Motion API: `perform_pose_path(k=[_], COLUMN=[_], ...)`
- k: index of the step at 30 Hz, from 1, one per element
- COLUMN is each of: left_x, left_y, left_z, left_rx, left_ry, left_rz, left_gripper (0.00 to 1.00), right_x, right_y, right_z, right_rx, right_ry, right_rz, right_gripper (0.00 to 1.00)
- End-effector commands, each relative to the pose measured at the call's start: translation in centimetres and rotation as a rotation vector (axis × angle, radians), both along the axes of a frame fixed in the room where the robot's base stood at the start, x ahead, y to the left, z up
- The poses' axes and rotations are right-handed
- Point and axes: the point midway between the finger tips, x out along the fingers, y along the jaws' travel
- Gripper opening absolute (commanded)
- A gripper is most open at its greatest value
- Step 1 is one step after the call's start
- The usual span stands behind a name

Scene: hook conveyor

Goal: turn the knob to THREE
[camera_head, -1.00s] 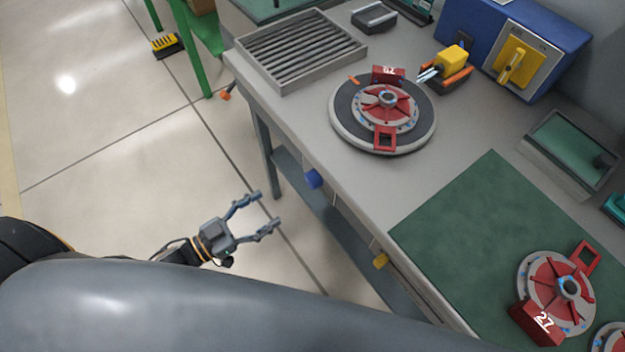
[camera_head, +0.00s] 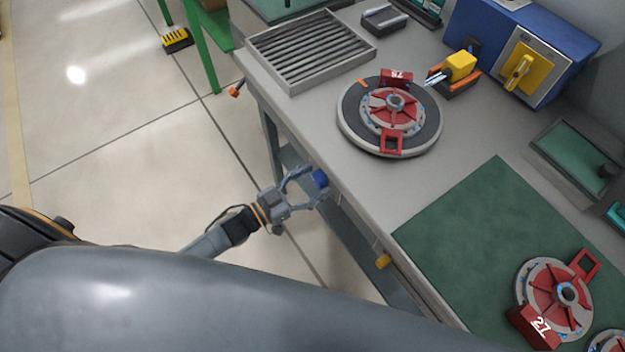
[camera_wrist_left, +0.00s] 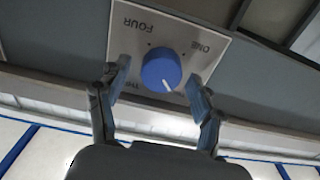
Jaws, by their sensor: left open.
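The blue knob (camera_head: 320,179) sits on the front side of the workbench. In the left wrist view the knob (camera_wrist_left: 160,68) shows a white pointer mark aimed down and slightly right in the picture. Its pale plate (camera_wrist_left: 187,33) carries upside-down words: FOUR at upper left, ONE at upper right, part of THREE at lower left. The lower right of the plate is partly hidden by a finger. My left gripper (camera_head: 311,184) is open, its fingers on either side of the knob; in the wrist view the fingers (camera_wrist_left: 158,76) look apart from it. My right gripper is not in view.
A yellow knob (camera_head: 383,261) is further along the bench front. The benchtop (camera_head: 440,170) holds a dark turntable (camera_head: 350,125) with a red and grey part, a ribbed tray (camera_head: 285,85) and a green mat (camera_head: 450,235). Open floor lies left of the bench.

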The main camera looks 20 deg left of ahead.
Motion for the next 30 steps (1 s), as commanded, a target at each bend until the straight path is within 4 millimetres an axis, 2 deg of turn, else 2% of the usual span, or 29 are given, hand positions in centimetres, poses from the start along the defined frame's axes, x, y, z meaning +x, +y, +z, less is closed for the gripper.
perform_pose_path(k=[2,10,20,30], left_x=[-0.01,-0.01,-0.03,-0.11], left_y=[0.01,0.03,0.03,-0.07], left_z=[0.0,0.02,0.02,-0.06], left_rx=[0.0,0.0,0.03,0.206], left_ry=[0.0,0.0,-0.025,-0.162], left_rz=[0.0,0.0,0.001,0.001], left_gripper=[0.66,0.12,0.12,0.12], right_x=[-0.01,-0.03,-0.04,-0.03], right_y=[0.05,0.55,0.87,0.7], right_z=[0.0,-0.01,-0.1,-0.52], right_rx=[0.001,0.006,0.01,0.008], right_ry=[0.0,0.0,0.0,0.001], right_rz=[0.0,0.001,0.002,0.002], right_gripper=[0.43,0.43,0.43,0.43])
